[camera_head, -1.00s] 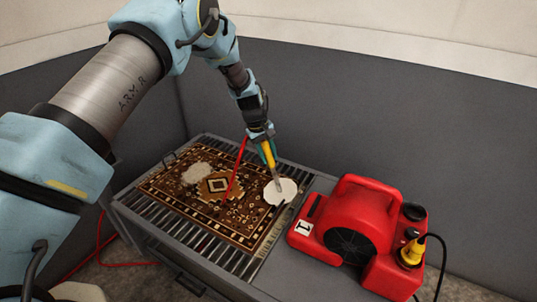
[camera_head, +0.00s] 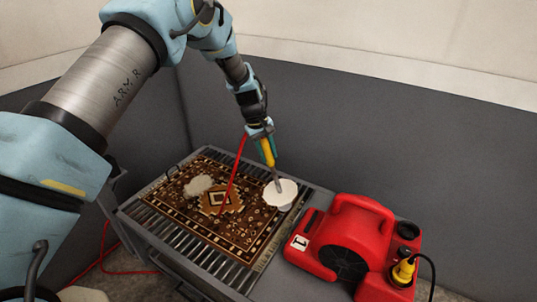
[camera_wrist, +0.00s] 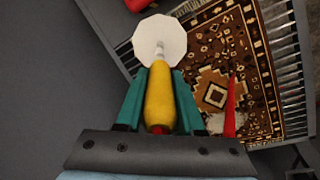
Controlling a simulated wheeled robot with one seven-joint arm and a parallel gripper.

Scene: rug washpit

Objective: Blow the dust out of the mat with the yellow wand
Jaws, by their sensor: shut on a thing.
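The patterned brown-and-gold mat (camera_head: 240,232) lies flat on a slatted grate. A pale dust patch (camera_head: 198,187) sits on its left part; it shows partly in the wrist view (camera_wrist: 216,122). My gripper (camera_head: 266,141) is shut on the yellow wand (camera_head: 268,152), between teal fingers in the wrist view (camera_wrist: 159,100). The wand points down over the mat's far right part. A white many-sided disc or cone (camera_head: 280,194) is at its tip; I cannot tell whether it touches the mat. A red hose (camera_head: 232,175) runs from the wand across the mat.
A red blower (camera_head: 352,235) with a yellow plug and black cord stands to the right of the grate (camera_head: 190,249), on the same bench. Grey walls (camera_head: 400,150) stand close behind and left. Red hose (camera_head: 100,262) lies on the floor at left.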

